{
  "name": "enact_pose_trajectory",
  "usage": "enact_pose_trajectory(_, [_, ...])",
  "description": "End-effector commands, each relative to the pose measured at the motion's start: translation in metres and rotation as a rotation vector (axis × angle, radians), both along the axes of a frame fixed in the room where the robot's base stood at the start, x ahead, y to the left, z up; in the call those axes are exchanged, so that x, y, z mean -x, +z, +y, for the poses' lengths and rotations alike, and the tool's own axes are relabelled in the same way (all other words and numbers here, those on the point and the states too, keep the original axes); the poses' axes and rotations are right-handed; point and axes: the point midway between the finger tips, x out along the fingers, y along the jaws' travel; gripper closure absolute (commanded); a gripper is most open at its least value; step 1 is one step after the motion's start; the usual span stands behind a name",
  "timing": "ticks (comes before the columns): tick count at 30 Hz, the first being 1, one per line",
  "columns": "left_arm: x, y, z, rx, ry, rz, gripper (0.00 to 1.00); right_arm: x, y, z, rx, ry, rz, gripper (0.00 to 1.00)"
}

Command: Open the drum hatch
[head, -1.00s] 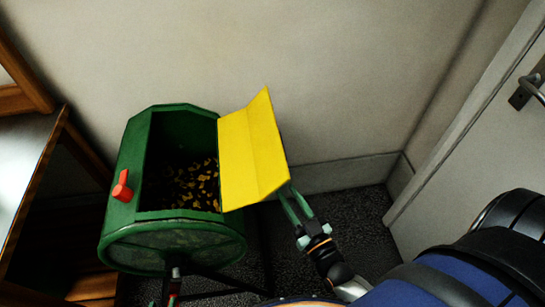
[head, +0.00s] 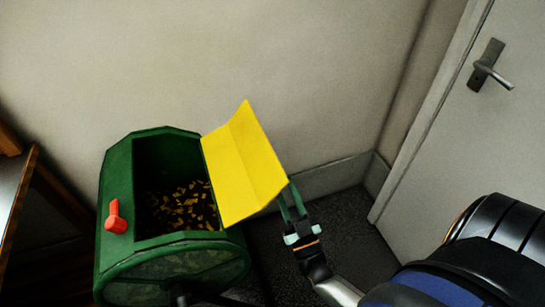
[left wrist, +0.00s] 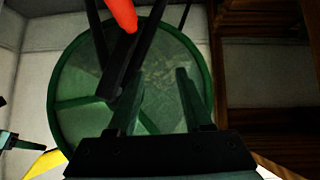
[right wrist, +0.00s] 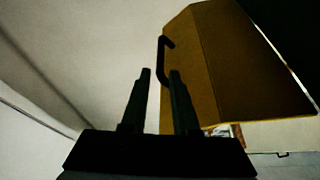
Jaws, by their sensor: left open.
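The green drum (head: 118,180) stands at the left in the head view, its opening uncovered and yellow-brown bits visible inside. Its yellow hatch (head: 243,165) is swung open to the right. A red latch handle (head: 115,217) sits on the drum's left side. My right gripper (head: 290,198) is at the hatch's lower right edge. In the right wrist view its fingers (right wrist: 160,78) are apart, with the end of the hatch's black hooked handle (right wrist: 163,60) at their tips; contact is unclear. My left gripper (left wrist: 158,78) is open and empty before the drum's round end (left wrist: 80,75).
A wooden table (head: 14,195) stands at the left edge. A wall (head: 290,70) is behind the drum, and a grey door with a lever handle (head: 490,66) is at the right. Dark floor (head: 340,220) lies open between the drum and the door.

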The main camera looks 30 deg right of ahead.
Motion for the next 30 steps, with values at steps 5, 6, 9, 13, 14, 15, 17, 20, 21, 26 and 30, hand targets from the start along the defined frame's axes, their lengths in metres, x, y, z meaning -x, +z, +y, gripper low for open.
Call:
enact_pose_trajectory(5, [0.003,0.0,0.003,-0.005,0.005,0.006,0.5,-0.036,0.017,-0.008,0.001,0.001,-0.004,0.72])
enact_pose_trajectory(6, [0.004,-0.002,0.004,-0.006,0.007,0.01,0.5,-0.043,0.02,-0.009,0.002,0.002,-0.003,0.72])
enact_pose_trajectory(9, [0.007,-0.003,0.005,-0.008,0.009,0.017,0.5,-0.057,0.026,-0.012,0.001,0.002,-0.002,0.72])
enact_pose_trajectory(13, [0.008,-0.003,0.006,-0.009,0.011,0.019,0.5,-0.07,0.03,-0.015,0.001,0.001,0.001,0.72])
enact_pose_trajectory(14, [0.009,-0.003,0.006,-0.009,0.011,0.02,0.5,-0.072,0.031,-0.016,0.001,0.001,0.001,0.72])
enact_pose_trajectory(15, [0.009,-0.003,0.006,-0.009,0.011,0.02,0.5,-0.074,0.032,-0.016,0.001,0.001,0.001,0.72])
enact_pose_trajectory(17, [0.009,-0.003,0.006,-0.009,0.011,0.02,0.5,-0.076,0.032,-0.017,0.001,0.002,0.001,0.72])
enact_pose_trajectory(20, [0.009,-0.003,0.006,-0.009,0.013,0.021,0.5,-0.077,0.033,-0.017,0.0,0.002,0.002,0.72])
enact_pose_trajectory(21, [0.009,-0.003,0.006,-0.009,0.013,0.021,0.5,-0.077,0.033,-0.017,0.0,0.002,0.002,0.72])
enact_pose_trajectory(26, [0.009,-0.003,0.006,-0.009,0.014,0.019,0.5,-0.077,0.032,-0.017,0.0,0.002,0.002,0.74])
enact_pose_trajectory(30, [0.008,-0.003,0.007,-0.009,0.014,0.018,0.5,-0.077,0.032,-0.017,0.0,0.002,0.002,0.9])
